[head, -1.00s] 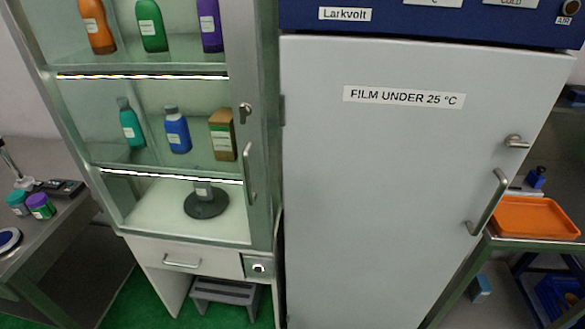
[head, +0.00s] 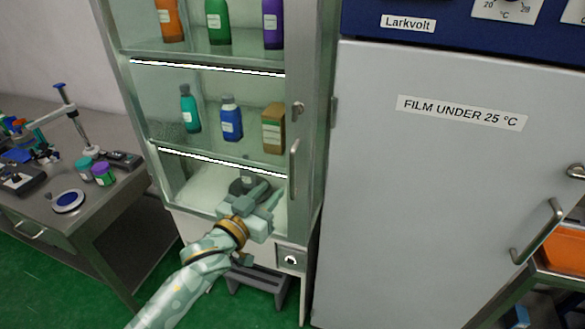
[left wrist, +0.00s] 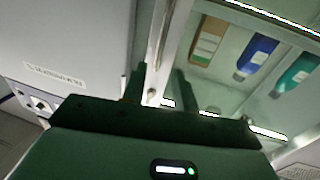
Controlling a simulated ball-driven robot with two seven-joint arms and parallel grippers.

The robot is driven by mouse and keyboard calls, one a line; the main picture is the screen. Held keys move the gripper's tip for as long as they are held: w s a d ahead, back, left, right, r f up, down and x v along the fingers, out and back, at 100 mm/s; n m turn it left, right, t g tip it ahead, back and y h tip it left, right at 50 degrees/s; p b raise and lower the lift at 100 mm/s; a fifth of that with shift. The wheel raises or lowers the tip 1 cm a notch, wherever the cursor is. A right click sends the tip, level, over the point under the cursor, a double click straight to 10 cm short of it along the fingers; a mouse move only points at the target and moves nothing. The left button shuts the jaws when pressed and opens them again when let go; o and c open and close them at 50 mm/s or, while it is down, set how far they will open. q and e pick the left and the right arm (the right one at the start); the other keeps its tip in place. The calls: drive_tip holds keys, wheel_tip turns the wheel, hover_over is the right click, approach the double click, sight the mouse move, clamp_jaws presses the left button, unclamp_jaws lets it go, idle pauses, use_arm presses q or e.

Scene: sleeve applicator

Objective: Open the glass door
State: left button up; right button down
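The glass door (head: 200,75) fronts the tall metal cabinet and looks shut. Its vertical bar handle (head: 294,160) is on the right side of its frame, and a small lock (head: 298,107) sits above. My left gripper (head: 266,193) is in front of the lower door, below and left of the handle in the head view. Its two fingers are apart and empty. In the left wrist view the fingers of my left gripper (left wrist: 158,88) stand apart, with the handle (left wrist: 158,50) showing beyond them; contact cannot be told. My right gripper is not in view.
Bottles (head: 231,120) stand on shelves behind the glass. A grey step stool (head: 258,284) is under the cabinet. A white-doored unit (head: 430,190) stands close on the right. A metal table (head: 120,205) with lab items is on the left, with green floor between.

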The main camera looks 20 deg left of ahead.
sight(291, 169)
use_arm(q)
drive_tip(key=b+x, duration=0.1)
drive_tip(key=x, duration=1)
drive_tip(key=shift+d, duration=0.1)
clamp_jaws()
